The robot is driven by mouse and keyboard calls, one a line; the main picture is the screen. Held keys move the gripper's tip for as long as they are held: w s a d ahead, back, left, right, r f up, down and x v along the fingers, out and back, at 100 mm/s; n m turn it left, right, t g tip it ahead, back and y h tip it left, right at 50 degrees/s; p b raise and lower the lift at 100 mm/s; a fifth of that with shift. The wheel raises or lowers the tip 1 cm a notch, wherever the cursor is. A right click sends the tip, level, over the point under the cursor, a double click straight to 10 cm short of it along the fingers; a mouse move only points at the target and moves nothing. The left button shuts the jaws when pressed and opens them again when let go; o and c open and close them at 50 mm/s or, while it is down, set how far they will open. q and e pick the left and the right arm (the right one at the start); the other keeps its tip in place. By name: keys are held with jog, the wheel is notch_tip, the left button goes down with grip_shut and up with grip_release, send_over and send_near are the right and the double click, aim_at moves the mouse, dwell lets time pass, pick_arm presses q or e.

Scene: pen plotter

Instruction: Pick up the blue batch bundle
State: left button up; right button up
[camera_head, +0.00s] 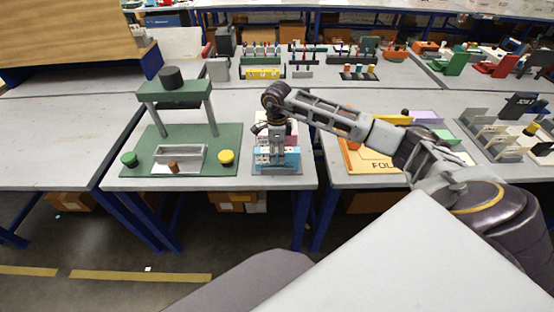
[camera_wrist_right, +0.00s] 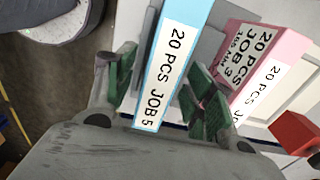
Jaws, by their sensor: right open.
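The blue batch bundle (camera_wrist_right: 176,58) is a light-blue block with a white label reading "20 PCS JOB 5". In the right wrist view it stands between the green-padded fingers of my right gripper (camera_wrist_right: 162,90). The fingers are open, with a visible gap to the bundle's right side; contact on the left is hard to tell. In the head view the blue bundle (camera_head: 292,157) shows low in a small rack, partly hidden behind my right gripper (camera_head: 276,158), which points down over it. My left gripper is not in view.
A pink bundle (camera_wrist_right: 268,60) labelled "JOB 3" stands close to the right of the blue one in the wrist view. A red block (camera_wrist_right: 294,132) is near. A green press fixture (camera_head: 185,158) stands left of the rack. A folder tray (camera_head: 366,162) lies right.

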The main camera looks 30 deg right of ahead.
aim_at(277, 157)
jog(key=shift+s+f, duration=0.1)
jog(key=shift+f, duration=1.6)
grip_shut()
